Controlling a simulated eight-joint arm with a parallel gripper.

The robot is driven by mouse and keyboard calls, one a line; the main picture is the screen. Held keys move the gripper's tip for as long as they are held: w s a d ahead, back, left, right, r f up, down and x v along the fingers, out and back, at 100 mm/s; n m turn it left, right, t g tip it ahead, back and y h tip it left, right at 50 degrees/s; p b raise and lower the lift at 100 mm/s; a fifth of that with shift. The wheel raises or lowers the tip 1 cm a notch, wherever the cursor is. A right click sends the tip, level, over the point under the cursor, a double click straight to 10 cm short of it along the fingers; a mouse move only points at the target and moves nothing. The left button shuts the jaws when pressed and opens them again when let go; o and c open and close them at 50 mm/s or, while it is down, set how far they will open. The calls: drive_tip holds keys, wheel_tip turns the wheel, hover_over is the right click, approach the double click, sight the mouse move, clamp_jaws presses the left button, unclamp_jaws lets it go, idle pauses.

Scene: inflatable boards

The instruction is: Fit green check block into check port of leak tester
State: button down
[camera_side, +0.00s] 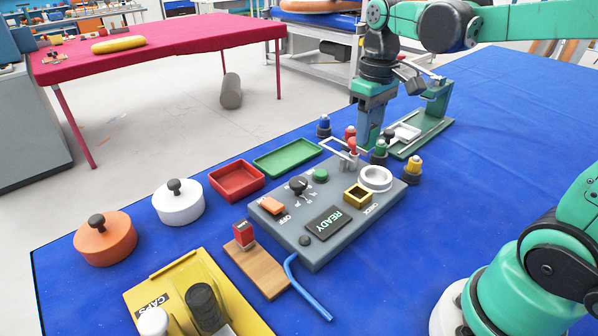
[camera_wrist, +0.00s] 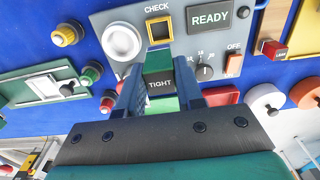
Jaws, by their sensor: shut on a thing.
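The green check block (camera_wrist: 158,62), with a dark label reading TIGHT, is between the two fingers of my gripper (camera_wrist: 159,88) in the wrist view. My gripper is shut on it. In the side view my gripper (camera_side: 369,138) hangs beyond the far edge of the leak tester, and I cannot clearly pick out the block there. The leak tester (camera_side: 290,228) is a grey box with a READY display. Its check port (camera_side: 357,194) is a square yellow-rimmed opening marked CHECK. The port (camera_wrist: 160,31) looks empty in the wrist view, ahead of the block and apart from it.
A white round seat (camera_side: 376,178) adjoins the port. Several coloured-top fittings, including a yellow one (camera_side: 412,169), stand near my gripper. A green fixture (camera_side: 425,125) is behind right. Green (camera_side: 287,158) and red (camera_side: 238,181) trays lie left. Blue table at right is clear.

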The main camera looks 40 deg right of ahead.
wheel_tip(320, 180, down, 11)
drive_tip(key=shift+r, duration=0.15)
idle(0.4)
drive_tip(key=c, duration=0.6)
unclamp_jaws()
drive_tip(key=shift+o, duration=0.2)
wheel_tip(320, 180, up, 12)
drive_tip(key=shift+a+f, duration=0.1)
drive_tip(key=shift+s+a+t, duration=0.1)
drive_tip(key=shift+a+t, duration=0.2)
drive_tip(key=s+a+f+t, duration=0.2)
drive_tip(key=a+f+t, duration=0.1)
drive_tip(key=a+t, duration=0.3)
drive_tip(key=shift+a+f+t, duration=0.2)
drive_tip(key=shift+f+t, duration=0.05)
drive_tip(key=shift+t, duration=0.05)
